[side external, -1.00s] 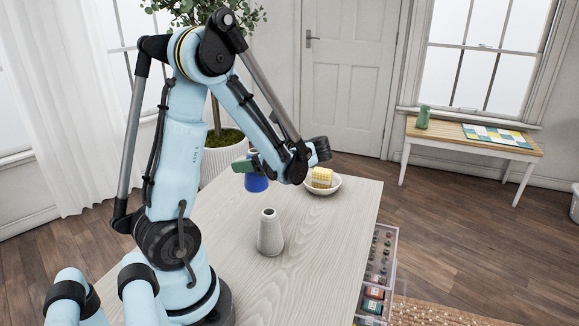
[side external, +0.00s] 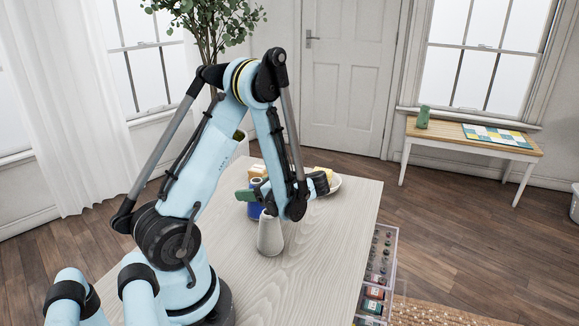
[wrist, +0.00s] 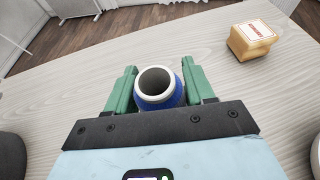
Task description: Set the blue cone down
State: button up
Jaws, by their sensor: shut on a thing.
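The blue cone (side external: 254,211) is a spool of blue thread with a pale, hollow top. It is upright between the green fingers of my gripper (side external: 253,196), which is shut on it. In the wrist view the cone (wrist: 159,88) stands between both green fingers (wrist: 158,92), its open top facing the camera. The cone is over the pale wood table (side external: 315,240). The side view does not show clearly whether its base touches the table. My wrist and the pale grey cone hide part of it.
A pale grey cone (side external: 270,236) stands close in front of the blue one. The table's front right is clear. Clear drawers (side external: 380,275) stand beside it.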

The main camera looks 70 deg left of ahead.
jog(key=o, duration=1.2)
jog(key=w+d+r+n+t+h, duration=0.1)
jog(key=w+d+r+t+h, duration=0.1)
jog(key=w+d+r+t, duration=0.45)
jog(key=shift+w+d+r+n+t+h, duration=0.45)
jog(key=shift+d+n+t+h, duration=1.15)
jog(key=shift+d, duration=1.7)
jog(key=shift+w+d+r+n+t+h, duration=0.45)
jog(key=shift+d+n+t+h, duration=1.05)
jog(key=shift+d, duration=1.75)
jog(key=shift+w+d+r+n+t+h, duration=0.25)
jog(key=shift+d+r+n+t+h, duration=0.35)
jog(key=shift+d+n+t+h, duration=1.85)
